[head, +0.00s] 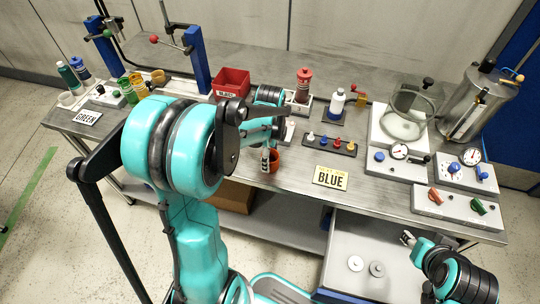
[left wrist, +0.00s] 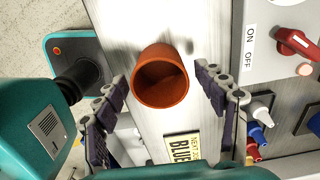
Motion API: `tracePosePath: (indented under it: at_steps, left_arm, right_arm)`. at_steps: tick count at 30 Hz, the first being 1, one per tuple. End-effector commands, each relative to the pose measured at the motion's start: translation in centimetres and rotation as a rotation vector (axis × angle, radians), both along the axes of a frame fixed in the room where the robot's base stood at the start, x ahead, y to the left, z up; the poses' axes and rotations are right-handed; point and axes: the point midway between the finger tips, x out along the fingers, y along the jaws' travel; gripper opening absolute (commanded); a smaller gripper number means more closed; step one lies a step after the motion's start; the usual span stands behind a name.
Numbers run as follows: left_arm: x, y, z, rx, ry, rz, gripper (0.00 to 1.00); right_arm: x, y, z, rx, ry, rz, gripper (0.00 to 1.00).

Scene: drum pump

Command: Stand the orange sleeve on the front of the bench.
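The orange sleeve (head: 273,163) stands near the front edge of the bench (head: 303,186), left of the BLUE sign. In the left wrist view the sleeve (left wrist: 160,80) shows its round open mouth towards the camera. My left gripper (head: 267,157) is right at the sleeve and partly covers it in the head view. In the left wrist view its two fingers (left wrist: 161,84) are spread, one on each side of the sleeve, with a visible gap on both sides. My right gripper (head: 408,239) is low at the right, in front of the bench, away from the sleeve; its opening is unclear.
The BLUE sign (head: 331,177) lies close to the right of the sleeve. Behind are a strip of coloured knobs (head: 330,144), a switch box (left wrist: 283,40) and a red bin (head: 231,83). Gauges and valve boxes (head: 458,205) fill the right end.

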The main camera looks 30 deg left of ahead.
Motion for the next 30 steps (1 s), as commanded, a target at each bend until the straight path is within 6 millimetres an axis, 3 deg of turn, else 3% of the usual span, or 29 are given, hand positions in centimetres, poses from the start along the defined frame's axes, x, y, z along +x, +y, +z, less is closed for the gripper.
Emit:
tracePosePath:
  at_steps: [8, 21, 30]
  left_arm:
    - [0.0, 0.0, 1.2, 0.0, 0.0, 0.0, 0.71]
    - [0.0, 0.0, 10.3, 0.0, 0.0, 0.0, 0.71]
    - [-0.6, -0.7, 13.0, 0.006, -0.027, 0.059, 0.71]
  right_arm:
    - [0.0, 0.0, 0.7, 0.0, 0.0, 0.0, 0.4]
    - [0.0, 0.0, 3.9, 0.0, 0.0, 0.0, 0.4]
    - [0.0, 0.0, 4.4, 0.0, 0.0, 0.0, 0.4]
